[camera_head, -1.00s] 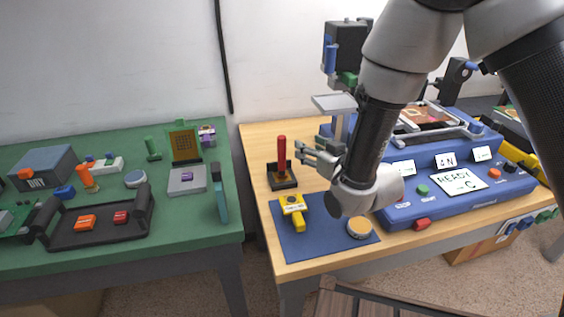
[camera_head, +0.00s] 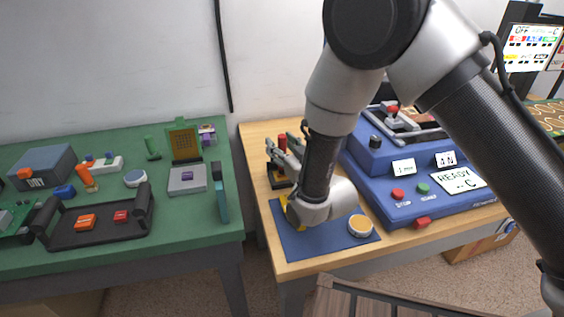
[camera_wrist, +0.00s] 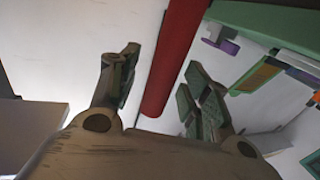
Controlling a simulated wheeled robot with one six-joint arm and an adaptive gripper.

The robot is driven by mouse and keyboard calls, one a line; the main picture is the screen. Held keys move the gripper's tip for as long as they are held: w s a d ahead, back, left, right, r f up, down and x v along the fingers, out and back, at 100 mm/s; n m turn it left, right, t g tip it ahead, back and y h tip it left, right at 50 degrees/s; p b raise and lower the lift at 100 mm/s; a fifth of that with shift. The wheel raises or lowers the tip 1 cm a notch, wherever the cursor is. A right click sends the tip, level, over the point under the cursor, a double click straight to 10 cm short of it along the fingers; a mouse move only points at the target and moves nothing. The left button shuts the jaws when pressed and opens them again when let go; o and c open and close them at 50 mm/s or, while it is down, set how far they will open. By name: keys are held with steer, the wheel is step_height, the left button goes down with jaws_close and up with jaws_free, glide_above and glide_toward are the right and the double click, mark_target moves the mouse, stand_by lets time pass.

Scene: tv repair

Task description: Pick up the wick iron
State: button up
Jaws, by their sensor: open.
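The wick iron, by its look, is the red-handled tool (camera_head: 282,139) upright in a black stand (camera_head: 277,182) at the left back of the wooden table. Its red handle also shows in the wrist view (camera_wrist: 175,52), between the two fingers in the picture. My gripper (camera_head: 281,153) is at the handle in the head view, and its open fingers show in the wrist view (camera_wrist: 163,66). Neither finger visibly presses on the handle. My gripper and wrist hide part of the tool and stand in the head view.
A blue mat (camera_head: 300,244) holds a round orange-topped tin (camera_head: 359,226) and a yellow tool (camera_head: 284,202) mostly hidden by my wrist. The blue READY station (camera_head: 428,208) stands to the right. A green bench (camera_head: 180,230) with several parts lies left, across a gap.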

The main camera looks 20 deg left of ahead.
jaws_close()
steer(key=shift+r, duration=0.1)
